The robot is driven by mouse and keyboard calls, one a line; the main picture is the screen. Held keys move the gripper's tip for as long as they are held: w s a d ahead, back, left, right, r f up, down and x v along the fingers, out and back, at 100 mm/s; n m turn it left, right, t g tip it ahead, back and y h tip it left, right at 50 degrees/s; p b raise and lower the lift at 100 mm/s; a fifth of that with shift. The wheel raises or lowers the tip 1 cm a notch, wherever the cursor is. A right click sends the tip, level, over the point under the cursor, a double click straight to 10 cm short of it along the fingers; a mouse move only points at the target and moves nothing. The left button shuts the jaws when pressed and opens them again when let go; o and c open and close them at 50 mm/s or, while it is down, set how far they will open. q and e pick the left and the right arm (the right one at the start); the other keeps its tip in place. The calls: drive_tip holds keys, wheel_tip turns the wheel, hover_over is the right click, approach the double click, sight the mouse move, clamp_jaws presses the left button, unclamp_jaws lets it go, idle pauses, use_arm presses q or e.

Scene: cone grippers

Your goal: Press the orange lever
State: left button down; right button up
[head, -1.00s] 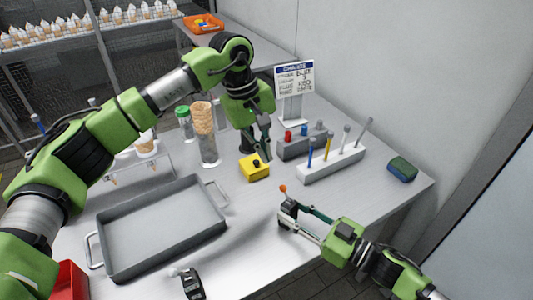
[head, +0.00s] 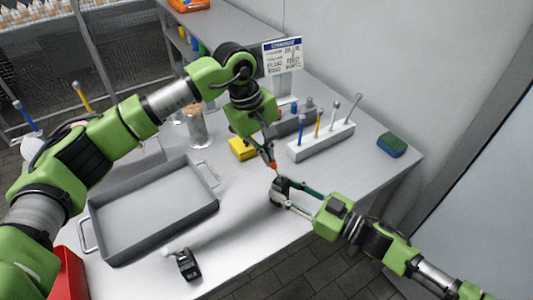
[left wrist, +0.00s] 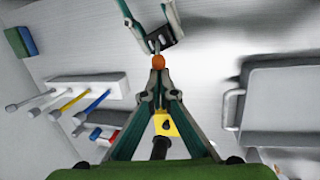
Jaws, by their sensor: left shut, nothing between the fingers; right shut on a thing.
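The orange lever is a small black device (head: 279,188) with an orange ball knob (head: 273,166) on its stick. My right gripper (head: 282,194) is shut on the black device near the table's front edge. My left gripper (head: 269,158) is shut and empty, its tips pointing down right at the orange knob. In the left wrist view the orange knob (left wrist: 158,62) shows just beyond the joined tips of my left gripper (left wrist: 158,74). Whether they touch it I cannot tell. The black device (left wrist: 164,42) also shows there, between my right gripper's fingers.
A yellow block with a black button (head: 242,149) sits behind my left gripper. A second black device (head: 188,264) has a white knob. A grey tray (head: 150,212) lies left. A white rack (head: 322,142) holds several sticks; a green-blue sponge (head: 392,144) lies right.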

sight(281, 177)
use_arm(q)
drive_tip(key=shift+s+d+r+t+y, duration=0.15)
drive_tip(key=shift+d+r+t+y, duration=0.15)
drive_tip(key=shift+y, duration=0.3)
drive_tip(key=shift+s+d+r, duration=0.4)
drive_tip(key=shift+d, duration=0.2)
drive_tip(key=shift+s+d+r, duration=0.1)
drive_tip(key=shift+s+d, duration=0.15)
drive_tip(key=shift+d, duration=0.2)
drive_tip(key=shift+s+d+r, duration=0.1)
drive_tip(key=shift+s+d, duration=0.15)
drive_tip(key=shift+d, duration=0.2)
drive_tip(key=shift+r, duration=0.1)
drive_tip(key=shift+r, duration=0.7)
drive_tip(key=shift+a, duration=0.1)
